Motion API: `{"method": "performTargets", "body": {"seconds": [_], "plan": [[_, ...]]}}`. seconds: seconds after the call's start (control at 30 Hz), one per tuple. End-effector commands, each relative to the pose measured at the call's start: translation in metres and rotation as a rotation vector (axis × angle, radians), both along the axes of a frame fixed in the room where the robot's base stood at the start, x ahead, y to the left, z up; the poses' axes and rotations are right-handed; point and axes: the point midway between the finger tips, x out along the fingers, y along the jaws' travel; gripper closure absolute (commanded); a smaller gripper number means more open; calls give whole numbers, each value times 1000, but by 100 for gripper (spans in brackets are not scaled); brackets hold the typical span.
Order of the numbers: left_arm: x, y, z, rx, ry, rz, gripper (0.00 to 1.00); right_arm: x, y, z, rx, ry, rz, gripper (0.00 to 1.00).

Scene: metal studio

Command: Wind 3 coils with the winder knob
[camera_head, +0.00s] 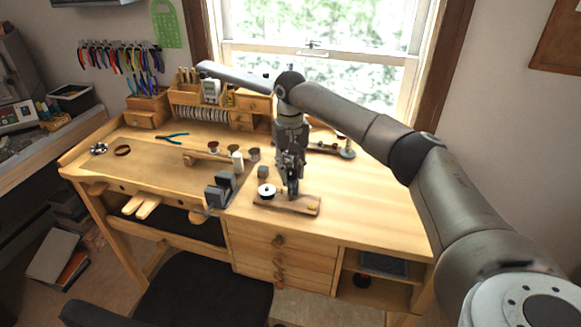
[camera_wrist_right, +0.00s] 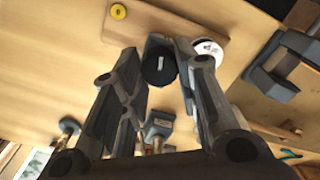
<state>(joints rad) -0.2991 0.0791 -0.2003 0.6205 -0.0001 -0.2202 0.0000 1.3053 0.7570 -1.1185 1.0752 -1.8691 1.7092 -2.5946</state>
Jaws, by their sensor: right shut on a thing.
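In the head view the fingers hide the knob. My left gripper is not in view.
A grey vise (camera_head: 221,190) stands left of the winder on the front edge. The bench right of the winder is clear.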

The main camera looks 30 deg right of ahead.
Motion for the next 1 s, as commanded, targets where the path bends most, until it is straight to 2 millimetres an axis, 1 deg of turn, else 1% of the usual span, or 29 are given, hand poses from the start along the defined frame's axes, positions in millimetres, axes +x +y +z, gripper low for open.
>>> {"method": "performTargets", "body": {"seconds": [0.27,0.47,1.0], "plan": [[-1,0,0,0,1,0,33,0,0,0,0,-1,-36,95],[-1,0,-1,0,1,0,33,1,-1,1,-1,-2,-140,95],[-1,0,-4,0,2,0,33,0,-2,1,0,-3,-632,95]]}}
